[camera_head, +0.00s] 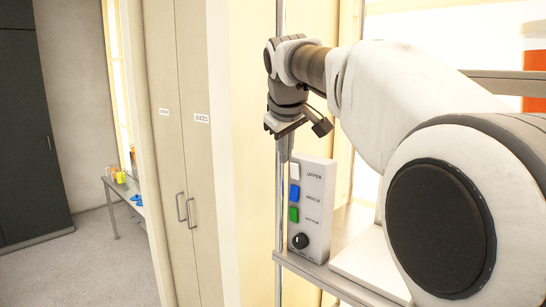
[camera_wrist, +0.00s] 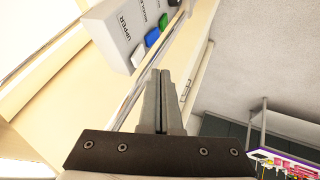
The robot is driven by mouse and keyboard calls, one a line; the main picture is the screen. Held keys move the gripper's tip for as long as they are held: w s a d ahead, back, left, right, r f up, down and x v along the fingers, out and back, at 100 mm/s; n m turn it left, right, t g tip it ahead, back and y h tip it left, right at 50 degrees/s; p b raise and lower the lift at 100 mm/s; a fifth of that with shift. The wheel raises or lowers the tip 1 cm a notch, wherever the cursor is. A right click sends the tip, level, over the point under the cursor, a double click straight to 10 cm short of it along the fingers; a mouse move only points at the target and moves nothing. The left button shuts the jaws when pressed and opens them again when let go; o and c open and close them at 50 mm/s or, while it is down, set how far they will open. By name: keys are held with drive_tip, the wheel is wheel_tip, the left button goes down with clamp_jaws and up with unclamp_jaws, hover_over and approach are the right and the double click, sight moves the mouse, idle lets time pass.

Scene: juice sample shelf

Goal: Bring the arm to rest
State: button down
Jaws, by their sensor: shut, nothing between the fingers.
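My gripper (camera_wrist: 161,75) is shut and empty in the wrist view, its two grey fingers side by side.
The metal shelf frame (camera_head: 281,90) and its ledge (camera_head: 335,279) stand close to my arm. A red-orange container (camera_head: 533,72) is at the upper right. Tall cupboards (camera_head: 190,150) stand to the left. A far table (camera_head: 122,190) holds small coloured items. Open floor (camera_head: 80,270) lies at left.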

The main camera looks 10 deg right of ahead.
drive_tip(key=s+f+m, duration=0.2)
drive_tip(key=s+f, duration=0.4)
drive_tip(key=s, duration=0.4)
drive_tip(key=s+f+m+g+y, duration=0.1)
drive_tip(key=s+f, duration=0.6)
drive_tip(key=s, duration=0.3)
drive_tip(key=s+f+m, duration=0.2)
drive_tip(key=s+f, duration=0.5)
drive_tip(key=s, duration=0.3)
drive_tip(key=shift+s+a+m, duration=0.2)
drive_tip(key=shift+a+m, duration=0.1)
